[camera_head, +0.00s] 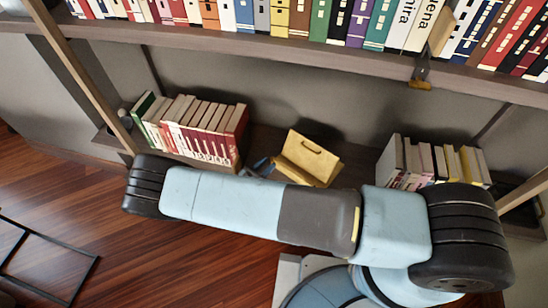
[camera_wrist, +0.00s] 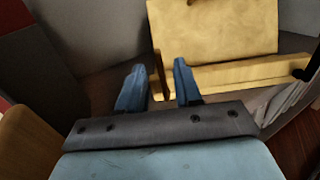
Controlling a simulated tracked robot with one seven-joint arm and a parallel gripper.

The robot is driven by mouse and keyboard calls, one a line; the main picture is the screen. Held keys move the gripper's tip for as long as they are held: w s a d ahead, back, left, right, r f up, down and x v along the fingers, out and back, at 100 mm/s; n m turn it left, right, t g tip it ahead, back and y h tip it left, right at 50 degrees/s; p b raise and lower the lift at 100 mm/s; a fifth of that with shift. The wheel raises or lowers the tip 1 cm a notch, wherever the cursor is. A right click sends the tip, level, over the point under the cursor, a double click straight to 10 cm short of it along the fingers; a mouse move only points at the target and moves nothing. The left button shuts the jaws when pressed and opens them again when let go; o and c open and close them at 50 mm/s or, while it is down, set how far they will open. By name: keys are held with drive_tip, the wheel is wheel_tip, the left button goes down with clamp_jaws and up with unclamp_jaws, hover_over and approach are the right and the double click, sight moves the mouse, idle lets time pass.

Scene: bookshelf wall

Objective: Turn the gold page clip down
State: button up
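A yellow book stand with a tilted back panel and a front ledge stands on the lower shelf in the head view (camera_head: 308,160); it also shows in the wrist view (camera_wrist: 215,32). A thin brown-gold upright piece (camera_wrist: 158,72), which looks like the page clip, stands at the left end of the ledge. My gripper (camera_wrist: 156,78) has its two blue fingers apart, and this piece appears between them in the picture. I cannot tell whether either finger touches it. In the head view the blue fingertips are small beside the stand's left side, and my arm hides part of the shelf.
A row of red and white books (camera_head: 200,130) stands left of the book stand. Another row of books (camera_head: 440,165) stands to its right. The upper shelf (camera_head: 300,50) with many books runs above.

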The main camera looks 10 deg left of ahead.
sight(271, 161)
drive_tip(key=shift+x, duration=2.6)
clamp_jaws()
drive_tip(key=shift+a, duration=0.2)
drive_tip(key=shift+d, duration=0.1)
